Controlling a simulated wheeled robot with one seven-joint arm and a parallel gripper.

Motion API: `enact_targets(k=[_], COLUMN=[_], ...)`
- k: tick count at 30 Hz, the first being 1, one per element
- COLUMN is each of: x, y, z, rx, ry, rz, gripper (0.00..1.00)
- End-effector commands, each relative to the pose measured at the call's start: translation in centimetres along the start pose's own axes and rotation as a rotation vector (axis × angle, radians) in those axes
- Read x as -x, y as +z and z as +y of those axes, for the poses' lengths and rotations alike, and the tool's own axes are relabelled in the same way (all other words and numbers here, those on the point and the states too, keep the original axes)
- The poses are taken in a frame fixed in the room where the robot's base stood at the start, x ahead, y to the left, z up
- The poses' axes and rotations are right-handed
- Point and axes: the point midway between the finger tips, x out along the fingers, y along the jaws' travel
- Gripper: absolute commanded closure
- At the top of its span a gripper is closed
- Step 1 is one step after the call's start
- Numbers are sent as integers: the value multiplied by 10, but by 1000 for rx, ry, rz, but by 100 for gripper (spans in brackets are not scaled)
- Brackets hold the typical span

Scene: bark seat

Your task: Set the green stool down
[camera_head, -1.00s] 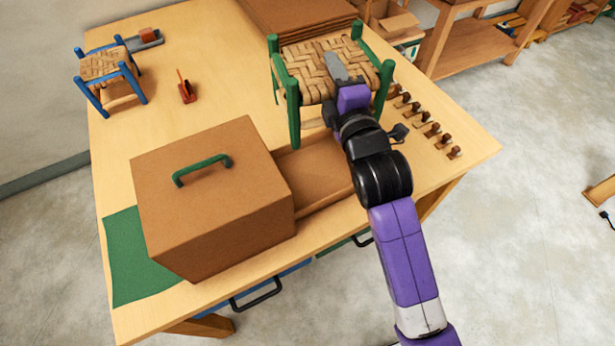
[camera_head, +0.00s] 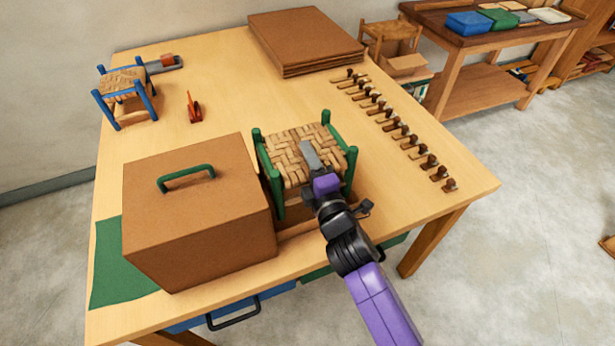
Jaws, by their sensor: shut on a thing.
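The small green stool (camera_head: 291,155) has green posts and a woven bark seat. It is right of the large brown box, near the front of the table. My gripper (camera_head: 311,158) reaches in from the front right and is shut on the stool at the seat's near right side. The fingertips and the exact grip are partly hidden by the purple wrist. The stool looks upright. I cannot tell whether its legs touch the surface below; the box and my arm hide some of them.
The brown box (camera_head: 197,210) with a green handle stands close to the stool's left. A blue stool (camera_head: 125,90) and a small red tool (camera_head: 194,107) are at the back left. Stacked brown sheets (camera_head: 306,40) lie behind. Several small wooden pieces (camera_head: 400,130) line the right. The table's middle is clear.

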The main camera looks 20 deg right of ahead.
Motion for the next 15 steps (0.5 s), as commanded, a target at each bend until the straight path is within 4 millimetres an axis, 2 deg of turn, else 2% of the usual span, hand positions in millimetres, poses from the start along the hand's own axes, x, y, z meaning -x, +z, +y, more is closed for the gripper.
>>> enact_targets(k=[5,12,15], x=[0,0,0], y=[0,0,0], z=[-13,-46,-50], rx=[0,1,1], ry=[3,3,3], rz=[0,-1,0], gripper=[100,100,100])
